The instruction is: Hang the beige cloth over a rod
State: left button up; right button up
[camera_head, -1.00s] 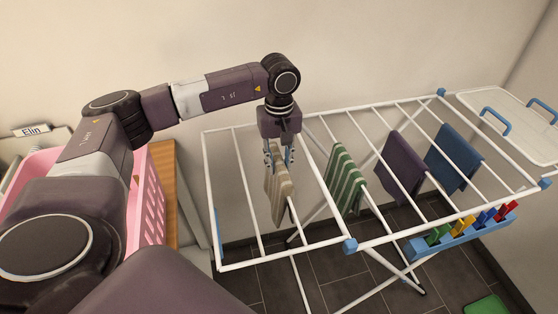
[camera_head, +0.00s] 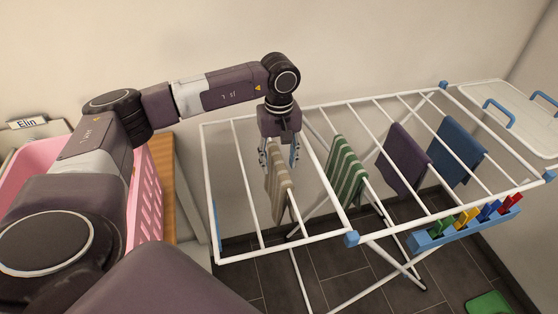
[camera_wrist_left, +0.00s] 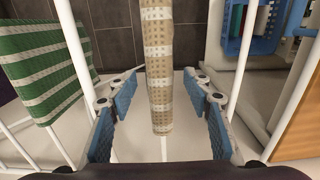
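The beige cloth (camera_head: 279,197), striped with paler bands, hangs draped over a white rod (camera_head: 298,220) in the left section of the drying rack. My left gripper (camera_head: 278,155) points down at the cloth's far upper end, with its fingers spread on either side. In the left wrist view the blue finger pads of my left gripper (camera_wrist_left: 160,92) stand apart, with gaps to the beige cloth (camera_wrist_left: 158,60) between them. The rod (camera_wrist_left: 163,148) shows beyond the cloth's lower end there. My right gripper is not in view.
A green striped cloth (camera_head: 346,175), a purple cloth (camera_head: 403,160) and a blue cloth (camera_head: 456,152) hang on rods to the right. A blue peg holder (camera_head: 430,241) is on the rack's front rail. A pink basket (camera_head: 150,195) stands left.

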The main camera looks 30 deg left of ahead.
pick_arm(q)
notch_tip(320, 180, up, 12)
dwell(0.6)
